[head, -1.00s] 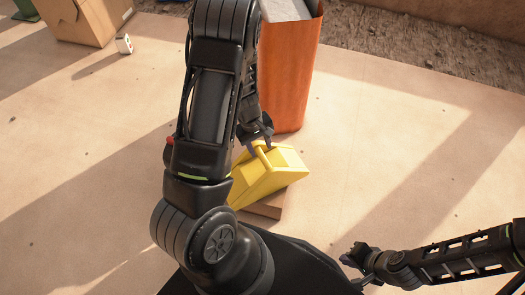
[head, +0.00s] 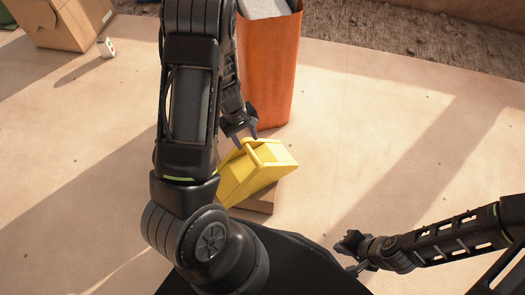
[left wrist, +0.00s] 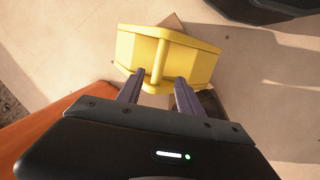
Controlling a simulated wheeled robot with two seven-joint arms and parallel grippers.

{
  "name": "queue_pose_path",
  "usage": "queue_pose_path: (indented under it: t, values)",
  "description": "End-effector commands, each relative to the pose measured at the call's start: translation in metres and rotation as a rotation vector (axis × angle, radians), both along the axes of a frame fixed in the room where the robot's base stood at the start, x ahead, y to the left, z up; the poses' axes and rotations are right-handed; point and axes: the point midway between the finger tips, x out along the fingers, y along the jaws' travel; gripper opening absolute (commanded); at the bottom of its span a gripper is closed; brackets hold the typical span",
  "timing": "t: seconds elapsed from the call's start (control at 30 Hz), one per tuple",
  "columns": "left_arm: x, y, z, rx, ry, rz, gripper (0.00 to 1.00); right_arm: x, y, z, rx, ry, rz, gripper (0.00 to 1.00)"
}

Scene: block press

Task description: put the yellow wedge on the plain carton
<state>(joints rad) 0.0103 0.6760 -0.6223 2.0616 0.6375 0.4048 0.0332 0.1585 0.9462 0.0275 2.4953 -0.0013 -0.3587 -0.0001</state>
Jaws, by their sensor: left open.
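The yellow wedge (head: 262,172) has a bar handle across its top and rests, tilted, on a small brown block (head: 262,201). My left gripper (head: 246,141) is open at the wedge's upper end, by the handle. In the left wrist view, the two fingers (left wrist: 159,78) point at the wedge (left wrist: 190,52), with its handle bar between them and a gap on each side. A brown cardboard carton (head: 62,25) stands at the top left, cut off by the frame. My right gripper (head: 347,256) is open and empty at the lower right, apart from the wedge.
A tall orange bin (head: 270,70) with grey contents stands just behind the wedge and my left gripper. A small white die (head: 105,47) lies near the carton. The pale floor to the right of the wedge is clear.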

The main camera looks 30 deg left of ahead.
Motion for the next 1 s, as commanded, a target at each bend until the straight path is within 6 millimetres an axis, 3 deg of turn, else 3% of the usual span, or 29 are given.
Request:
queue_pose_path:
  t: [0.17,0.27,0.37,0.47,0.6,0.7,0.8,1.0]
  values:
    - [-0.006,-0.008,-0.007,0.004,0.012,-0.032,0.43,0.0,0.0,0.0,0.0,0.0,0.0,0.0]
    - [-0.025,-0.034,-0.027,0.021,0.038,-0.142,0.43,0.0,0.0,0.0,0.0,0.0,0.0,0.0]
    - [-0.057,-0.082,-0.055,0.03,0.05,-0.346,0.43,0.0,0.0,0.0,0.0,0.0,0.0,0.0]
    - [-0.09,-0.147,-0.073,0.003,0.0,-0.592,0.43,0.0,0.0,0.0,0.0,0.0,0.0,0.0]
    - [-0.121,-0.23,-0.071,-0.079,-0.138,-0.842,0.43,0.0,0.0,0.0,0.0,0.0,0.0,0.0]
    - [-0.131,-0.262,-0.063,-0.121,-0.209,-0.919,0.43,0.0,0.0,0.0,0.0,0.0,0.0,0.0]
    - [-0.133,-0.272,-0.06,-0.132,-0.234,-0.941,0.43,0.0,0.0,0.0,0.0,0.0,0.0,0.0]
    - [-0.132,-0.271,-0.06,-0.13,-0.233,-0.939,0.43,0.0,0.0,0.0,0.0,0.0,0.0,0.0]
